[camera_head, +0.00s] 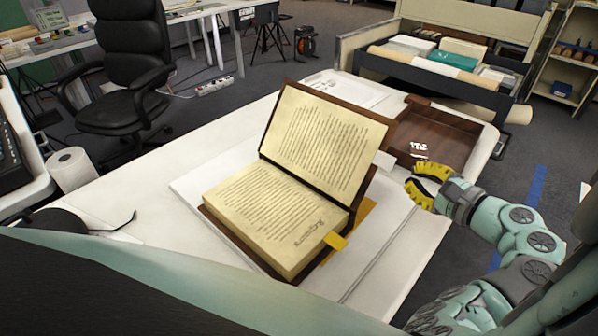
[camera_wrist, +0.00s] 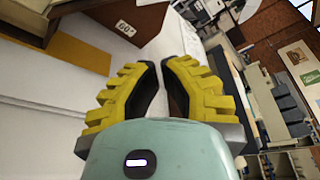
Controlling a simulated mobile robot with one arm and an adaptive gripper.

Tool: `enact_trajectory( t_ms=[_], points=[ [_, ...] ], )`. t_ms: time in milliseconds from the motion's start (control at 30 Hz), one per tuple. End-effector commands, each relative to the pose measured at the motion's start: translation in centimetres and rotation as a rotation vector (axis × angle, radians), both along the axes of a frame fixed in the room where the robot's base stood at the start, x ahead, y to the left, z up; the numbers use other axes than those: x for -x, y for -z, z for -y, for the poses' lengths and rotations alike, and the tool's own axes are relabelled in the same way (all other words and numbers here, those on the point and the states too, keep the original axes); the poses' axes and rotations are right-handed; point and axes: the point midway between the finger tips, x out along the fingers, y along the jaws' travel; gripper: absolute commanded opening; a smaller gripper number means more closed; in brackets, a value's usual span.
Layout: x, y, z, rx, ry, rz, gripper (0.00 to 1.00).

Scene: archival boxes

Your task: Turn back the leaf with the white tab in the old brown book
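The old brown book (camera_head: 285,195) lies open, its near page block flat and its far part with a printed page raised and tilted back. A white tab (camera_head: 384,160) sticks out at the right edge of the raised part. In the wrist view, a narrow gap shows between the fingertips (camera_wrist: 161,62). A brown surface and a pale piece show ahead of them; I cannot tell if the piece is the tab.
The book rests on a white board (camera_head: 190,190) on a white table. A brown open tray (camera_head: 440,135) stands behind my gripper. A sheet of paper (camera_head: 350,92) lies behind the book. A paper roll (camera_head: 72,169) stands at the left.

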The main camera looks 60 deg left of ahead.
Motion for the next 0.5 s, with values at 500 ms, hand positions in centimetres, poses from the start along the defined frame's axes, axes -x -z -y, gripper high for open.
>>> enact_trajectory(
  t_ms=[500],
  points=[
    [1.5,-0.3,-4.2,-0.001,-0.005,0.0,0.0]
  ],
)
